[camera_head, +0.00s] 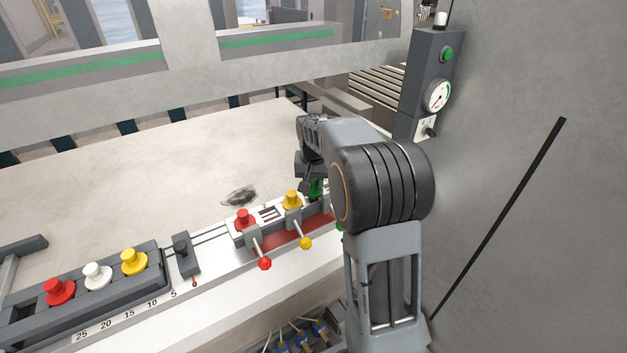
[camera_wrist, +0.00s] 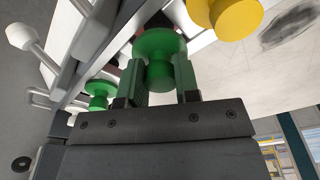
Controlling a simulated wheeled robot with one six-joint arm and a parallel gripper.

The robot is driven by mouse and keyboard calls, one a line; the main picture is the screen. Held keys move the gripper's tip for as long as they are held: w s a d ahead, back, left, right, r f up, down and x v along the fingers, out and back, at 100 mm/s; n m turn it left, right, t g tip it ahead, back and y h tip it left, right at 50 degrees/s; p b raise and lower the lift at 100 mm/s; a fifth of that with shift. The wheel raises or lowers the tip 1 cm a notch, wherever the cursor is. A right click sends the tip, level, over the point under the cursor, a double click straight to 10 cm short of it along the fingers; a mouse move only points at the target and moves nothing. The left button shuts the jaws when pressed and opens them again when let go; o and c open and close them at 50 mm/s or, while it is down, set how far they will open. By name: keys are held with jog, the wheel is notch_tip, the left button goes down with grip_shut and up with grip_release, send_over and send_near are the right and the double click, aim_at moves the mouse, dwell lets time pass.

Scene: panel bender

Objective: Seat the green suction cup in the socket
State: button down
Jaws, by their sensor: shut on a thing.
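The green suction cup (camera_head: 316,188) shows just right of the yellow cup, partly hidden by my arm. In the wrist view the green suction cup (camera_wrist: 160,47) sits between the two fingers of my gripper (camera_wrist: 160,82), which is shut on it. My gripper (camera_head: 313,176) is over the right part of the rail with the levers. The socket under the cup is hidden by the cup and my arm, so I cannot tell whether the cup is in it, touching it or above it.
A yellow cup (camera_head: 291,200) and a red cup (camera_head: 244,219) stand on the rail (camera_head: 226,224), with red (camera_head: 264,263) and yellow (camera_head: 305,243) lever knobs in front. A rack (camera_head: 92,303) at left holds red, white and yellow cups. The sheet behind is mostly clear.

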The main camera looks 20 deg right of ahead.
aim_at(313, 193)
jog(key=shift+f, duration=0.1)
jog(key=c, duration=0.8)
grip_release()
jog(key=r, duration=0.4)
jog(key=s+r, duration=0.1)
jog(key=r, duration=0.8)
jog(key=shift+s+a+r, duration=0.25)
jog(key=shift+a+r, duration=0.1)
jog(key=shift+a, duration=0.05)
jog(key=shift+w, duration=0.1)
